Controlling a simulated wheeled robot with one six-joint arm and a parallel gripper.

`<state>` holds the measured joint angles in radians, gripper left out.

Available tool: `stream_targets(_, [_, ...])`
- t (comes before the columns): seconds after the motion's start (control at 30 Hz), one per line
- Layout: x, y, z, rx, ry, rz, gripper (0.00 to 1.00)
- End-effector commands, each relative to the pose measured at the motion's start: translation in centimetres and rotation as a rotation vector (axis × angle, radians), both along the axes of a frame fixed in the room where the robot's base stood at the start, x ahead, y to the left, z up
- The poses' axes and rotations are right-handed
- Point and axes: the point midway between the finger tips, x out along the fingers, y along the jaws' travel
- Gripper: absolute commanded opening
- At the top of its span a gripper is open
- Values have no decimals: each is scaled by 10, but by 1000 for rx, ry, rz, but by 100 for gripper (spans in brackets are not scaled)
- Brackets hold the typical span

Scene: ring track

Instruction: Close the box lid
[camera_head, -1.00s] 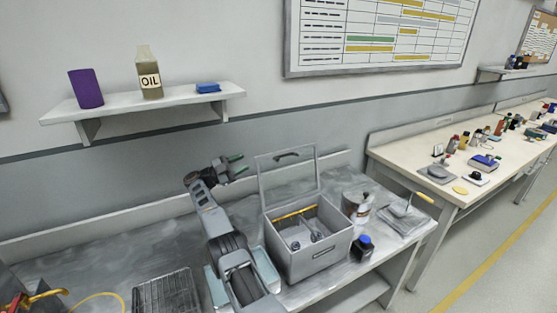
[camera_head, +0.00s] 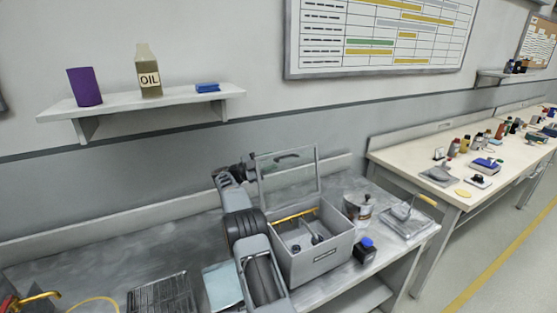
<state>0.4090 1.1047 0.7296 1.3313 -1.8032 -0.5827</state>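The grey box (camera_head: 325,258) stands on the metal bench, open at the top. Its lid (camera_head: 289,177) is a grey frame with a dark handle, standing upright along the box's back edge. A yellow-handled tool and other small items lie inside the box. My gripper (camera_head: 248,164) is at the left edge of the raised lid, partly behind it. My own arm hides part of it, so I cannot tell whether its fingers are apart or whether it touches the lid.
A dark jar with a blue cap (camera_head: 365,250) stands right of the box. A metal pot (camera_head: 358,208) and a tray (camera_head: 406,220) with a yellow-handled tool are farther right. A wire rack (camera_head: 163,295) lies left. A wall shelf (camera_head: 150,101) holds an oil bottle (camera_head: 149,72).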

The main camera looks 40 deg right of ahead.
Motion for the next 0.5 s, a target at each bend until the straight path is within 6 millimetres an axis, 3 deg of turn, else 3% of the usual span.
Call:
stream_targets(0.2, [-13,-20,8,-1,0,-1,38])
stream_targets(0.5, [-18,-28,10,0,1,1,38])
